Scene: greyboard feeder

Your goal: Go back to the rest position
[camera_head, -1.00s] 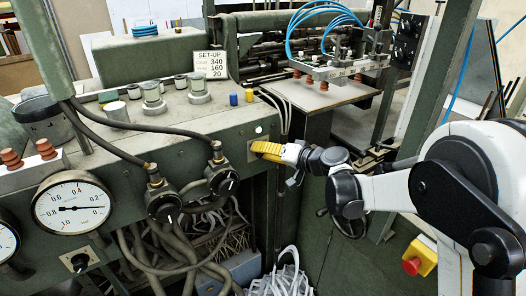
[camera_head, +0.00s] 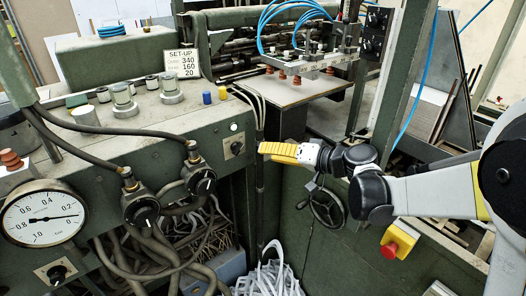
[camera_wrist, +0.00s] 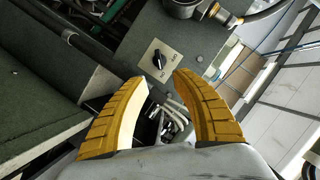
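My gripper (camera_head: 262,149) has yellow ribbed fingers and is in front of the green machine, just right of a black rotary switch (camera_head: 236,147) on a pale plate. A lit lamp (camera_head: 234,127) is just above the switch. In the wrist view my gripper (camera_wrist: 160,76) has its two fingers spread apart with nothing between them. The switch (camera_wrist: 158,60) shows past the fingertips, apart from them.
A handwheel (camera_head: 326,207) and a red stop button on a yellow box (camera_head: 390,250) are below my arm. Hoses (camera_head: 170,240) hang under the panel. The feeder table (camera_head: 305,90) is behind.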

